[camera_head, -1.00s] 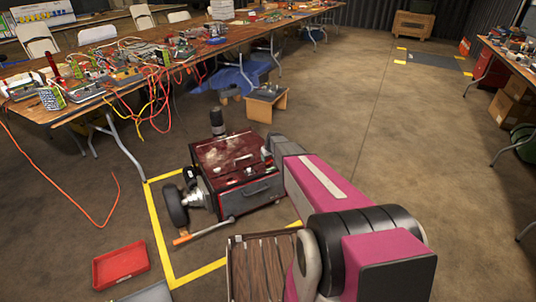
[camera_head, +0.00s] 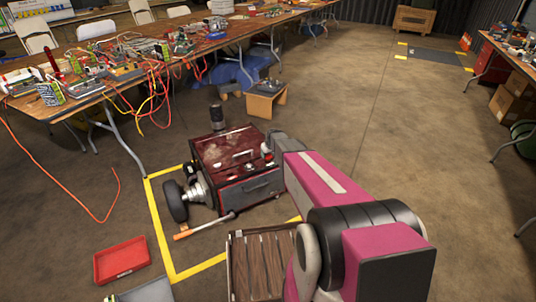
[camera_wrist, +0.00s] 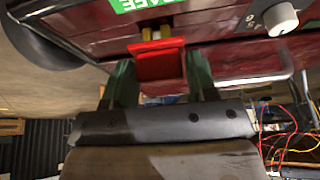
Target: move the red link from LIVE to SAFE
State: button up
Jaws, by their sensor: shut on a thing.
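The red link (camera_wrist: 159,66) is between the two green fingers of my gripper (camera_wrist: 160,82) in the wrist view. The fingers are shut on it. It is at the panel of the dark red machine, in front of brass-coloured contacts (camera_wrist: 156,33), beside the green SAFE label (camera_wrist: 145,4), which reads upside down. I cannot tell how deep the link sits on the contacts. The dark red machine (camera_head: 225,150) also shows in the head view, where the link and fingers cannot be made out. The LIVE label is not in view.
A grey-white knob (camera_wrist: 281,18) is right of the link in the wrist view. In the head view, a wheel (camera_head: 174,201) and an orange-ended bar (camera_head: 205,228) are left of the machine. A red tray (camera_head: 120,260) lies on the floor. Open floor extends right.

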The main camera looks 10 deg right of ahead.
jog(key=shift+f, duration=1.25)
jog(key=o, duration=1)
jog(key=shift+r, duration=0.1)
jog(key=v, duration=1)
jog(key=shift+r, duration=0.3)
jog(key=shift+s, duration=0.1)
jog(key=s+r+m+g, duration=0.2)
jog(key=s+r, duration=0.3)
jog(key=s, duration=1.1)
jog(key=s+a+r+m+g+h, duration=0.1)
jog(key=s+r, duration=0.4)
jog(key=s, duration=1.2)
jog(key=shift+a+r+m+g+h, duration=0.2)
jog(key=shift+m+g+h, duration=0.1)
jog(key=shift+m+g, duration=0.3)
